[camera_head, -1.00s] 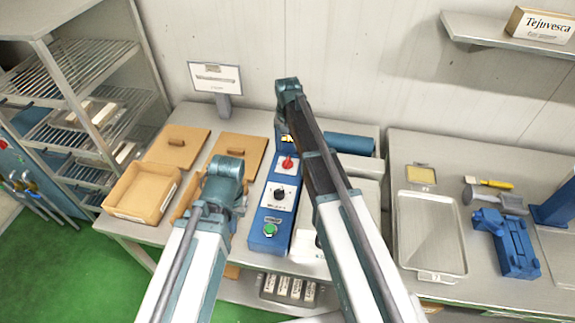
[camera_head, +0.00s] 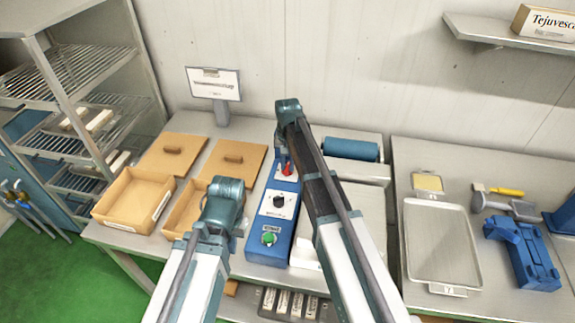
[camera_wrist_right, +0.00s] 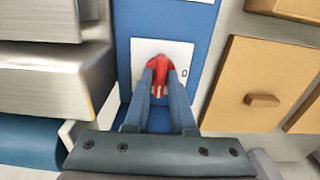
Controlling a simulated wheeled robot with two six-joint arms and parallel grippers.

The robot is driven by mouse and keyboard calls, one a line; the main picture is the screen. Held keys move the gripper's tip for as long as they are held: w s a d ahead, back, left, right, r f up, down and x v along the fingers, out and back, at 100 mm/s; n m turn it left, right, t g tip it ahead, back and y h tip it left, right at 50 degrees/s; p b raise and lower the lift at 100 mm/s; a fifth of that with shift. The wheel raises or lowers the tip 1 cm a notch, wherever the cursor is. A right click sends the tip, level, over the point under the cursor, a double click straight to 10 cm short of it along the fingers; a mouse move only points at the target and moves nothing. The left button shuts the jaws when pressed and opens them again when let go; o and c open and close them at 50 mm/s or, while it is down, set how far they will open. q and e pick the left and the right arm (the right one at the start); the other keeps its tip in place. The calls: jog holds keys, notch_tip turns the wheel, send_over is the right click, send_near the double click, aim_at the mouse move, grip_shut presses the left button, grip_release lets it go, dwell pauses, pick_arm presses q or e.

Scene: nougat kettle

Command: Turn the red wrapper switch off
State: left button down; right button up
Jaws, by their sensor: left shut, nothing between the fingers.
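The red wrapper switch is a red knob (camera_wrist_right: 159,67) on a white plate of the blue control panel (camera_wrist_right: 120,40) in the right wrist view. In the head view the knob (camera_head: 287,169) shows at the far end of the panel (camera_head: 268,240), partly hidden by my right arm. My right gripper (camera_wrist_right: 161,86) points at the knob, with one finger on each side of it. Whether the fingers press on it I cannot tell. My left gripper (camera_head: 222,212) is shut and empty, left of the panel; its fingertips are mostly hidden.
A black knob (camera_head: 278,201) and a green button (camera_head: 268,239) sit nearer on the panel. Wooden boxes (camera_head: 130,200) and lids (camera_head: 172,154) lie left. A blue roller (camera_head: 350,149) is behind right. A metal tray (camera_head: 440,240) lies on the right table.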

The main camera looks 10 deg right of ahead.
grip_shut()
jog(key=shift+n, duration=0.4)
jog(key=n, duration=0.7)
jog(key=shift+n, duration=0.3)
jog(key=n, duration=0.4)
jog(key=shift+n, duration=0.3)
jog(key=n, duration=0.4)
jog(key=shift+n, duration=0.4)
